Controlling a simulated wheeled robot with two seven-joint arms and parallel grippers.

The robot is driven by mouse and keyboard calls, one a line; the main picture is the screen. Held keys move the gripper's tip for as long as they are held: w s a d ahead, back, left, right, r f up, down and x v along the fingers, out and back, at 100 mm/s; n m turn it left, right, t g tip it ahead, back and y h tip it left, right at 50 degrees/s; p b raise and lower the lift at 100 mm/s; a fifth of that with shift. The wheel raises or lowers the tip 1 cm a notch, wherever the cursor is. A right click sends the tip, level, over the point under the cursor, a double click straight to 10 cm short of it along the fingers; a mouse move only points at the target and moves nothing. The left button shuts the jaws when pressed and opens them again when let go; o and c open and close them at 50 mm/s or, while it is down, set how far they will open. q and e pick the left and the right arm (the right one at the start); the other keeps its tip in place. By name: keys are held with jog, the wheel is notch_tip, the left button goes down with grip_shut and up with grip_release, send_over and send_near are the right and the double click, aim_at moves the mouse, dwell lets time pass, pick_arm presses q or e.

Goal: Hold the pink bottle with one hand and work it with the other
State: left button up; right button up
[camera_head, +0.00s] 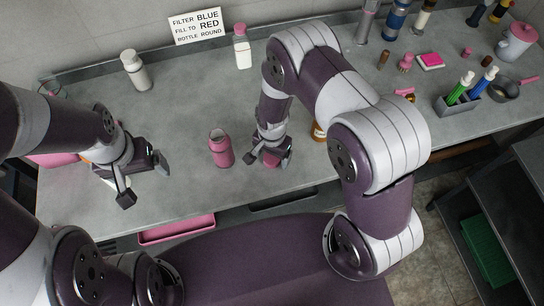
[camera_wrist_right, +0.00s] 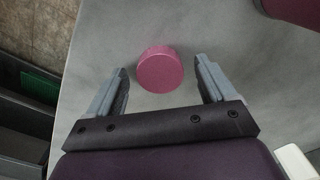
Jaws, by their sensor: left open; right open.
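The pink bottle (camera_head: 220,148) stands upright on the grey counter. Its top looks open, with no cap on it. A round pink cap (camera_wrist_right: 160,70) lies on the counter just right of the bottle. My right gripper (camera_head: 272,158) is open above the cap, with one finger on each side of it and gaps between. The cap shows partly under that gripper in the head view. My left gripper (camera_head: 143,180) is open and empty, left of the bottle and apart from it.
A white bottle with a pink cap (camera_head: 242,50) and a grey-white bottle (camera_head: 135,70) stand at the back. A sign (camera_head: 196,26) leans on the wall. An amber bottle (camera_head: 319,132) is partly hidden behind my right arm. A pink tray (camera_head: 177,230) sits below the front edge.

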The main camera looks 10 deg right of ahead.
aim_at(272, 157)
jog(key=shift+c, duration=0.3)
jog(key=c, duration=1)
jog(key=shift+c, duration=0.2)
jog(key=shift+r, duration=0.65)
notch_tip(272, 157, up, 3)
jog(key=shift+f+b, duration=0.1)
jog(key=shift+b, duration=0.25)
jog(key=s+d+r, duration=0.6)
jog(key=s+r, duration=0.1)
jog(key=s, duration=0.3)
